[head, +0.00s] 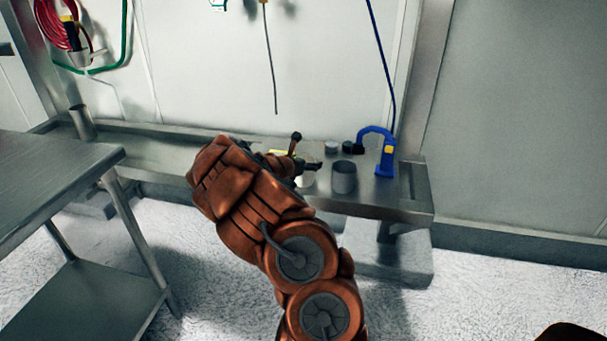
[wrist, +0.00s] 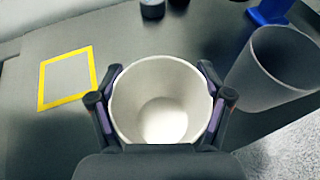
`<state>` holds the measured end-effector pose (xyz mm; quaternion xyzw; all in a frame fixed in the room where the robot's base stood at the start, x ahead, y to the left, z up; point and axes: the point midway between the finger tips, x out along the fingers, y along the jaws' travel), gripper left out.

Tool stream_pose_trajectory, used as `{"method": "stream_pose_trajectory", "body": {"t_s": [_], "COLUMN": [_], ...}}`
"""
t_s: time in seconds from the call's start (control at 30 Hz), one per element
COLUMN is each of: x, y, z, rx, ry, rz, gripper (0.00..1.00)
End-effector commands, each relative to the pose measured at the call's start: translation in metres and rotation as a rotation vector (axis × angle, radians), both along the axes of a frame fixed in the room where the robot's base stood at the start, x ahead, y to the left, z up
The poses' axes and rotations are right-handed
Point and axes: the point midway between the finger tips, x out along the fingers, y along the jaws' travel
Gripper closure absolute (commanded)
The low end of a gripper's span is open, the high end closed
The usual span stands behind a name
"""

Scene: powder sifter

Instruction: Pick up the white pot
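The white pot (wrist: 162,104) is round and open at the top, and it looks empty inside. In the wrist view it stands between the two dark fingers of my gripper (wrist: 161,93), which are spread around its sides. The purple inner pads lie close against the pot on the left and right; I cannot tell whether they press on it. In the head view my gripper (head: 308,167) is over the metal bench, and only a small pale part of the pot (head: 306,181) shows below it.
A grey cup (head: 344,177) stands right of the pot on the bench (head: 395,208), with a blue clamp-like tool (head: 386,160) beyond it. Small dark round items (head: 332,147) stand behind. A yellow-framed square (wrist: 67,77) lies left in the wrist view. A metal table (head: 50,175) is at left.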

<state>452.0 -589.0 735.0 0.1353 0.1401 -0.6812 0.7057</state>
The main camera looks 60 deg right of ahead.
Motion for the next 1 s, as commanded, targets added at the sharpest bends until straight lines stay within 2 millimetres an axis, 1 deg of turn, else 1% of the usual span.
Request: {"method": "stream_pose_trajectory", "body": {"t_s": [0.03,0.2,0.23,0.53,0.67,0.9,1.0], "x": [0.0,0.0,0.0,0.0,0.0,0.0,-0.002], "y": [0.0,0.0,0.0,0.0,0.0,0.002,0.011], "z": [-0.001,-0.001,-0.001,0.002,0.013,0.037,0.036], "rx": [0.001,0.001,0.001,0.001,0.0,0.0,0.001], "ry": [0.0,0.0,0.0,0.0,0.0,0.001,0.001], "rz": [0.0,0.0,0.0,0.0,0.0,0.001,0.004], "gripper": [0.39,0.56,0.58,0.58,0.58,0.58,0.58]}}
